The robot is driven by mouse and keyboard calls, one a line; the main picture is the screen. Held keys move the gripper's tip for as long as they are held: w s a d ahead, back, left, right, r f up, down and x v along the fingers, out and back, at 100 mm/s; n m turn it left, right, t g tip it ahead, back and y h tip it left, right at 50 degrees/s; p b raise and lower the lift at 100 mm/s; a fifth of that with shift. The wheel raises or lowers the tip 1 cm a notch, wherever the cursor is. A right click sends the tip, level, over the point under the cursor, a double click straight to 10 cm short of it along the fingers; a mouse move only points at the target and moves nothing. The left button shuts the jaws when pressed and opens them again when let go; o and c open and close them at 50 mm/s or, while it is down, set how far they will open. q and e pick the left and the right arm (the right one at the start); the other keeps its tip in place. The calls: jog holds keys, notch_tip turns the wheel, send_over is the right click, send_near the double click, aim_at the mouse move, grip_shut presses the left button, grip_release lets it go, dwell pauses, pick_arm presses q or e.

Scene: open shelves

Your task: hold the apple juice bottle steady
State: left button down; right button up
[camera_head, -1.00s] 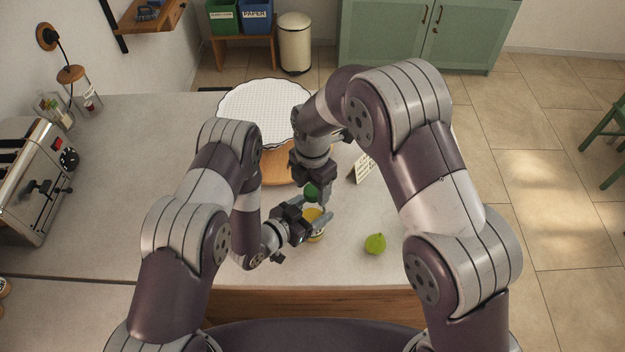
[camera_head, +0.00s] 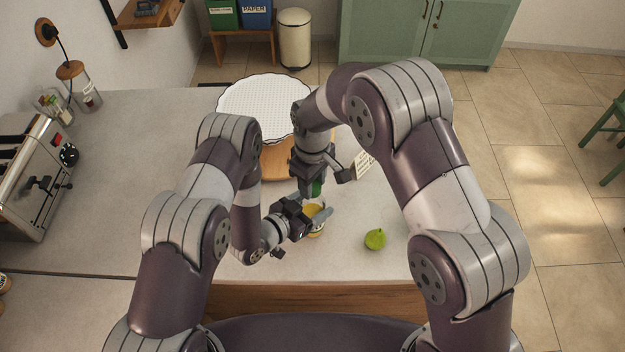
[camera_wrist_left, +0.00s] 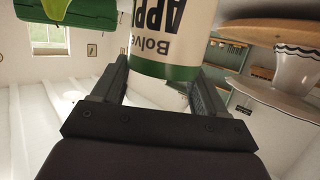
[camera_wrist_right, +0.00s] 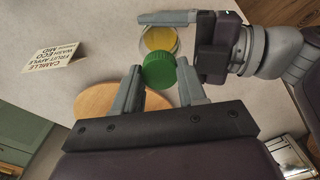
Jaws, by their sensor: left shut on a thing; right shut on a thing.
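The apple juice bottle (camera_head: 316,222) shows yellow near the counter's front. Its white label with upside-down "APPL" lettering and green band (camera_wrist_left: 165,45) fills the top of the left wrist view. My left gripper (camera_head: 318,214) is shut on the bottle, one finger on each side. My right gripper (camera_head: 316,190) is above it, shut on a green cap (camera_wrist_right: 159,70). In the right wrist view the bottle's round yellow top (camera_wrist_right: 160,39) shows beyond the cap. The cap looks apart from the bottle, but the gap is hard to judge. The bottle's base is mostly hidden.
A green fruit (camera_head: 375,239) lies right of the bottle. A small lettered card (camera_head: 364,165) stands behind it. A round wooden board (camera_head: 283,168) and a white scalloped plate (camera_head: 264,104) are farther back. A toaster (camera_head: 35,175) is at far left.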

jog(key=shift+m, duration=0.6)
jog(key=o, duration=1.3)
jog(key=shift+c, duration=0.2)
notch_tip(320, 180, up, 8)
jog(key=shift+f, duration=0.25)
pick_arm(q)
grip_release()
